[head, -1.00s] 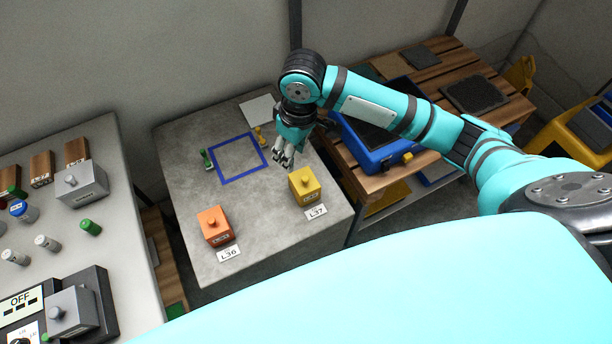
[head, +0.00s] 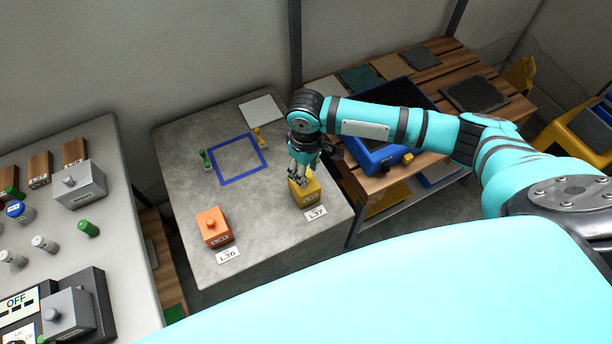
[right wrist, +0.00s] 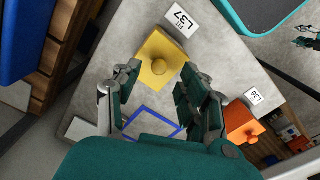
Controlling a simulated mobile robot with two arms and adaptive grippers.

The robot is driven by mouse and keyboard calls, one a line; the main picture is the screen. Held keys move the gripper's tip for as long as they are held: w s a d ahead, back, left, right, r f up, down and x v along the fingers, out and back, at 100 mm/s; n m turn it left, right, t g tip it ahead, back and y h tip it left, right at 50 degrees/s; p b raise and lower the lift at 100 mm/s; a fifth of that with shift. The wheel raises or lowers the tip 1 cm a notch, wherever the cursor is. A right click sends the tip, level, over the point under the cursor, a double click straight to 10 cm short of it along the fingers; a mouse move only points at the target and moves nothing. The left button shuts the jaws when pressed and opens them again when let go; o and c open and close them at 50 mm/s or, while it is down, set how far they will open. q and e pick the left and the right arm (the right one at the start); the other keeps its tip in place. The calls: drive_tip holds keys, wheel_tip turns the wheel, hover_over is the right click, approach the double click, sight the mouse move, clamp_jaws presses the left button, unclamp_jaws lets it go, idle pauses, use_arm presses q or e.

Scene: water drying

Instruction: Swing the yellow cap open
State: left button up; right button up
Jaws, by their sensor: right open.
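The yellow cap (head: 306,195) is a box-shaped cover with a round knob on top, standing on the grey table by the L37 label (head: 316,214). In the right wrist view the yellow cap (right wrist: 158,50) shows with its knob facing the camera. My right gripper (head: 300,177) points down just above the cap and partly hides its knob in the head view. Its fingers are spread, with the knob just beyond the gap between the fingertips (right wrist: 157,82). I cannot tell whether they touch it. A small dark part at the right wrist view's right edge may be my left gripper.
An orange cap (head: 213,226) with a knob stands to the left by the L36 label (head: 228,256). A blue case (head: 378,160) sits on the wooden table at right.

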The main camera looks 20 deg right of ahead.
drive_tip(key=shift+f, duration=1.7)
clamp_jaws()
